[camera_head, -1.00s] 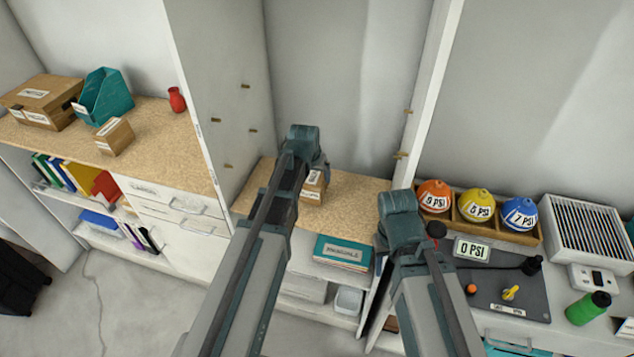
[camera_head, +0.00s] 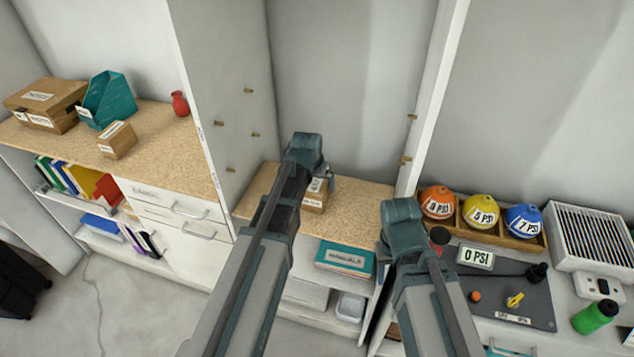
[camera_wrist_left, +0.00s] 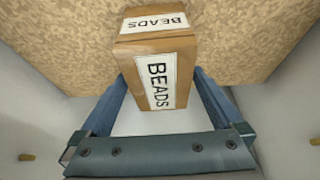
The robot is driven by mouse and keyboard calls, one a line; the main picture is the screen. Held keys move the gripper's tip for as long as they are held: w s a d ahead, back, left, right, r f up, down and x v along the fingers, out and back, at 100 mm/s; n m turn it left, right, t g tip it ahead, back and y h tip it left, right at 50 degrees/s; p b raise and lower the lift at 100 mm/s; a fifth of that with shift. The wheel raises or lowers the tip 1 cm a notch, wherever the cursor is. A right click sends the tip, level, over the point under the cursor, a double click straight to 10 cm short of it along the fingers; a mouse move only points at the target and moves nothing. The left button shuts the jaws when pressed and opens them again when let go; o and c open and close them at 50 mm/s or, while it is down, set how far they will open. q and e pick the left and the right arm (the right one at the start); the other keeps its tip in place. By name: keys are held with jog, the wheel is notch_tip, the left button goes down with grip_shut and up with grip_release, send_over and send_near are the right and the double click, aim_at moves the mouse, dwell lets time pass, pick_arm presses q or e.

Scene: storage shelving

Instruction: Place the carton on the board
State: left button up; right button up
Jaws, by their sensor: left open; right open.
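A small brown carton with white labels (camera_head: 315,197) stands on the tan speckled board (camera_head: 352,195) in the middle bay. In the left wrist view its labels read "BEADS" on the carton (camera_wrist_left: 156,42). My left gripper (camera_head: 318,172) is over the carton and hides part of it in the head view. In the left wrist view the open fingers of the left gripper (camera_wrist_left: 160,82) lie on either side of the carton's near end; I cannot tell whether they touch it. My right gripper (camera_head: 403,212) is at the front right of the bay, its fingers hidden.
Upright panels (camera_head: 225,100) with pegs flank the bay. A teal "MANUALS" box (camera_head: 345,259) lies on the shelf below. Left, another board carries a small box (camera_head: 117,140) and a teal file holder (camera_head: 107,98). Right are coloured PSI balls (camera_head: 480,210) and a control panel.

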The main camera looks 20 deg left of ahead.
pick_arm(q)
jog(key=p+v, duration=1.1)
jog(key=v, duration=0.1)
jog(key=s+d+m+g, duration=0.1)
jog(key=s+d+g, duration=0.1)
jog(key=s+d, duration=0.4)
jog(key=s+d+f+m+g+y, duration=0.1)
jog(key=s+d+m+g, duration=0.1)
jog(key=s+d, duration=0.5)
jog(key=s, duration=0.6)
jog(key=shift+s+f+g+y, duration=0.25)
jog(key=shift+s+g+y, duration=0.05)
jog(key=shift+s+g, duration=0.1)
notch_tip(320, 180, down, 3)
jog(key=b, duration=0.3)
jog(key=shift+r, duration=0.15)
